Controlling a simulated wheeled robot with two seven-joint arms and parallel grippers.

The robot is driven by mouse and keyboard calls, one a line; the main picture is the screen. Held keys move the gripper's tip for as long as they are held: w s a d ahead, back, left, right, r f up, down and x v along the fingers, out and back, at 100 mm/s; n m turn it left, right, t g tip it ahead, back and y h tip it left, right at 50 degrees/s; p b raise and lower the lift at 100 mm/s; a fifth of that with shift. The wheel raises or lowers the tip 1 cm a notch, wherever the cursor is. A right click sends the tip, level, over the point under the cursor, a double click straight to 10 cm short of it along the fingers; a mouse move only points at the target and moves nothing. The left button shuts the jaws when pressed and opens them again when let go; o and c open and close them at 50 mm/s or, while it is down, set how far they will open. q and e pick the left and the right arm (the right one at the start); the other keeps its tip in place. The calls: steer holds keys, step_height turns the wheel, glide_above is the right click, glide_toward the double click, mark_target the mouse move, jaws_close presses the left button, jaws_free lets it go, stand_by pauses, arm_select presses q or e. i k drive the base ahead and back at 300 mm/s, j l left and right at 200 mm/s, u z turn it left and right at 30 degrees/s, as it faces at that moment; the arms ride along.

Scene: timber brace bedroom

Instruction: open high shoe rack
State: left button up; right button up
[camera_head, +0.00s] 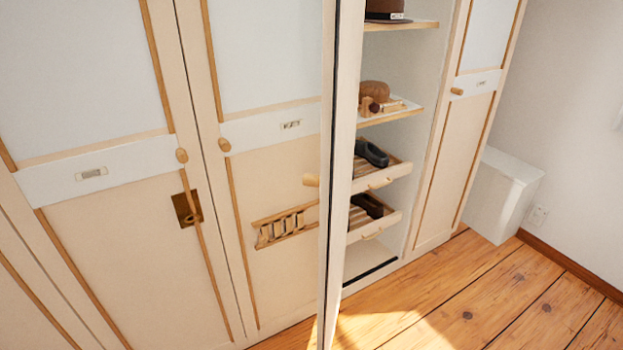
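A tall cream wardrobe with wooden trim stands in front of me. One of its doors (343,185) is swung open and shows nearly edge-on, with a small wooden knob (311,180). In the open section to its right are two pull-out slatted shoe racks. The higher shoe rack (388,176) holds a dark shoe (371,152) and has a small wooden handle on its front. The lower shoe rack (380,226) holds dark brown shoes (367,206). The open door hides the left part of both racks. Neither of my grippers is in view.
Above the racks, a shelf (395,117) holds a brown hat (375,90) and small items; a higher shelf (408,25) holds another hat. Closed doors (100,220) lie left. A white box (503,190) stands by the right wall. The wooden floor (460,300) ahead is clear.

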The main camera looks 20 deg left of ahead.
mark_target(373, 180)
steer(key=u, duration=0.8)
steer(key=i+l+u, duration=0.4)
steer(key=l, duration=0.2)
steer(key=l+u, duration=0.15)
steer(key=l, duration=0.2)
steer(key=i+l+u, duration=0.2)
steer(key=l, duration=0.15)
steer(key=k, duration=0.1)
